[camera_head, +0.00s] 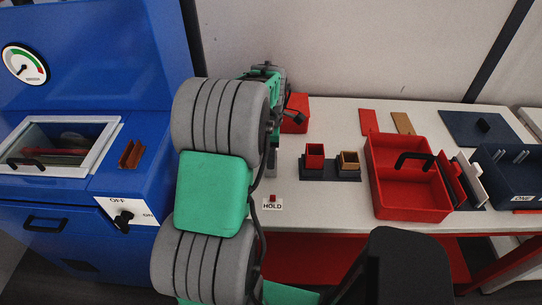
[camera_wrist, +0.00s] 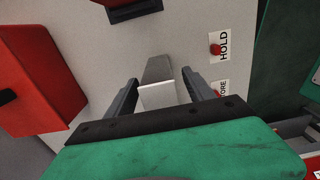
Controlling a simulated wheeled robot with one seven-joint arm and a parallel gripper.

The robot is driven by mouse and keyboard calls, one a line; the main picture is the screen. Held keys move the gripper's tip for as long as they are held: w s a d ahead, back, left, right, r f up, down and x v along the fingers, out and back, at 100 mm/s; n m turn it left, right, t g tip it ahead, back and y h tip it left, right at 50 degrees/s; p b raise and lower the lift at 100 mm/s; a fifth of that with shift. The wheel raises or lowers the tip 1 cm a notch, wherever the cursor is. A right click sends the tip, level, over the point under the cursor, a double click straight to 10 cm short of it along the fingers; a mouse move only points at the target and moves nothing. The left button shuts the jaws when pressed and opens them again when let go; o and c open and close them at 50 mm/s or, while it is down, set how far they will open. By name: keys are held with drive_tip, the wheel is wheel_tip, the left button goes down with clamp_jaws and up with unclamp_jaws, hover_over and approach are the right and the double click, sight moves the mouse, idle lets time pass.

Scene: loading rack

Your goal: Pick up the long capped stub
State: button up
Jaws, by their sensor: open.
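In the wrist view, a short grey block with a pale, near-white end face, which looks like the capped stub (camera_wrist: 158,96), stands between the fingers of my gripper (camera_wrist: 160,77). The gripper is open, with one dark finger on each side of the block. A narrow gap shows on both sides, so I see no contact. How far the fingers reach down along it is unclear. In the head view my own arm hides most of the gripper and the stub.
A red box (camera_head: 294,115) stands behind the gripper; it also shows in the wrist view (camera_wrist: 40,75). Red and brown cups (camera_head: 315,156) sit on a dark base to the right, before a red divided tray (camera_head: 400,203). A HOLD label (camera_head: 272,205) lies in front. A blue machine (camera_head: 90,90) stands left.

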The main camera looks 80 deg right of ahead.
drive_tip(key=shift+f, duration=0.7)
drive_tip(key=shift+w, duration=0.1)
clamp_jaws()
